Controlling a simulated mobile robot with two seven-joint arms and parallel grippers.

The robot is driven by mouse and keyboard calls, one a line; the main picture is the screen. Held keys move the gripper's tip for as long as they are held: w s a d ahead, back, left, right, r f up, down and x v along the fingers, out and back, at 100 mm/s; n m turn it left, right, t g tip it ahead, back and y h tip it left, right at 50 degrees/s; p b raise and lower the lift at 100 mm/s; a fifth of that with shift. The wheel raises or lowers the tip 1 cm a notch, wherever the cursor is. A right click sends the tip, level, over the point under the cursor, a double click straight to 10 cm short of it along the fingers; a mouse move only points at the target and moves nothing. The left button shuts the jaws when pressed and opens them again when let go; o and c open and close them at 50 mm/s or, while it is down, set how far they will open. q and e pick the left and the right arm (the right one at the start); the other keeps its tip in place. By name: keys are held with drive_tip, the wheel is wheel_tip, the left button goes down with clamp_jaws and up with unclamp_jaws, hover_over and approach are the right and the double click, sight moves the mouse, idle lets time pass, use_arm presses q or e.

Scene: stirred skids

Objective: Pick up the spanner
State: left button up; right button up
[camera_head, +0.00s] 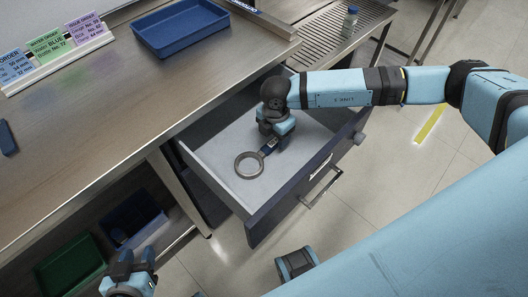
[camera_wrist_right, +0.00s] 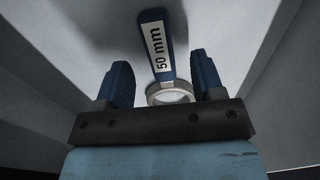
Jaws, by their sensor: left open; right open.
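The spanner (camera_head: 268,148) lies in the open drawer. It has a grey ring at one end and a dark blue handle. In the right wrist view its handle (camera_wrist_right: 154,42) bears a white label reading "50 mm". My right gripper (camera_head: 276,130) is over the handle in the drawer and hides part of it. In the wrist view the right gripper (camera_wrist_right: 160,72) is open, with a finger on each side of the spanner and gaps visible. Whether the fingers are level with the handle cannot be told. My left gripper (camera_head: 130,270) is open and empty at the lower left, away from the spanner.
The drawer (camera_head: 208,160) has raised walls around the spanner and is otherwise bare. A workbench (camera_head: 140,90) carries a blue tray (camera_head: 178,28) and a rack of coloured cards (camera_head: 60,60). A bottle (camera_head: 350,20) stands on a slatted surface. Green (camera_head: 70,264) and blue bins sit below.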

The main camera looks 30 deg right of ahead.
wheel_tip(320, 180, down, 3)
drive_tip(key=shift+r, duration=0.1)
drive_tip(key=shift+c, duration=0.4)
drive_tip(key=c, duration=1)
